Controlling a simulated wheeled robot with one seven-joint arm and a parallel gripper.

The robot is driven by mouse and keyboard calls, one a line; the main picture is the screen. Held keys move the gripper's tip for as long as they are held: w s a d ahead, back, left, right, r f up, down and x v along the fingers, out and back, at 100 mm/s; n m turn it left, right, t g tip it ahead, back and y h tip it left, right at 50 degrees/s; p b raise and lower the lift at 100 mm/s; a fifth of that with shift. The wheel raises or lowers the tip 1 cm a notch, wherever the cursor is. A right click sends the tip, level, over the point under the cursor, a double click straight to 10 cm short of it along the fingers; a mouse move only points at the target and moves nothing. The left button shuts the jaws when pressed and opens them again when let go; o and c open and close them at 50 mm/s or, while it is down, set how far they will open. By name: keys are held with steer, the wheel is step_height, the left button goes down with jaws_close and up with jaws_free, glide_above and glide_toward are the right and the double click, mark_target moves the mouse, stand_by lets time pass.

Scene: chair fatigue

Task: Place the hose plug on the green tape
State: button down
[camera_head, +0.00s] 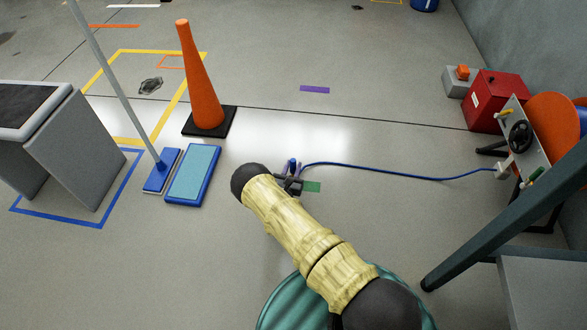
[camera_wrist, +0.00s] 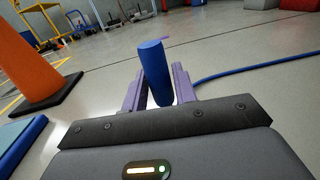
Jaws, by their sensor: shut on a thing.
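The blue hose plug (camera_head: 292,162) stands roughly upright between the fingers of my gripper (camera_head: 290,178). In the wrist view the plug (camera_wrist: 154,68) is a blue cylinder between the two purple fingers (camera_wrist: 156,88), which are shut on it. The green tape (camera_head: 312,187) is a short strip on the grey floor, just right of my gripper in the head view. Its left end may be hidden by the gripper. The tape does not show in the wrist view. I cannot tell whether the plug touches the floor.
A blue hose (camera_head: 400,174) runs right to a reel stand (camera_head: 515,145). An orange cone (camera_head: 203,85) on a black base stands behind to the left. A purple tape strip (camera_head: 314,89) lies on open floor.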

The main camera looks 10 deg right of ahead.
steer(key=shift+f, duration=0.1)
steer(key=c, duration=1.1)
jaws_free()
steer(key=shift+a, duration=0.1)
steer(key=shift+s+a+r, duration=0.15)
steer(key=shift+s+r, duration=0.05)
steer(key=shift+s, duration=0.05)
steer(key=p+v, duration=0.5)
steer(key=v, duration=0.6)
steer(key=shift+s+p, duration=0.2)
steer(key=shift+p, duration=0.2)
